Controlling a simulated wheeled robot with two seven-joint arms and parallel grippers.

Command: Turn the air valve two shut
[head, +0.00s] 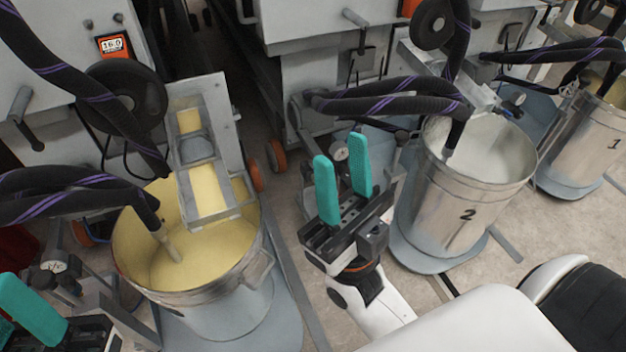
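My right gripper (342,168) is open, its two teal fingers pointing up and apart, left of the metal bucket marked 2 (462,205). A small round gauge (340,151) shows between and behind its fingertips, beside that bucket's stand. Air valve two cannot be made out clearly; the fingers and gripper body cover part of the area around the gauge. I see nothing held between the fingers. My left gripper (25,312) is partly cut off at the lower left corner, and its opening cannot be judged.
A bucket of yellow liquid (147,262) stands at left, with another gauge (54,267) beside it. Bucket 1 (590,140) is at far right. Black hoses (390,97) hang over the buckets. Open floor (290,215) lies between the left and middle stands.

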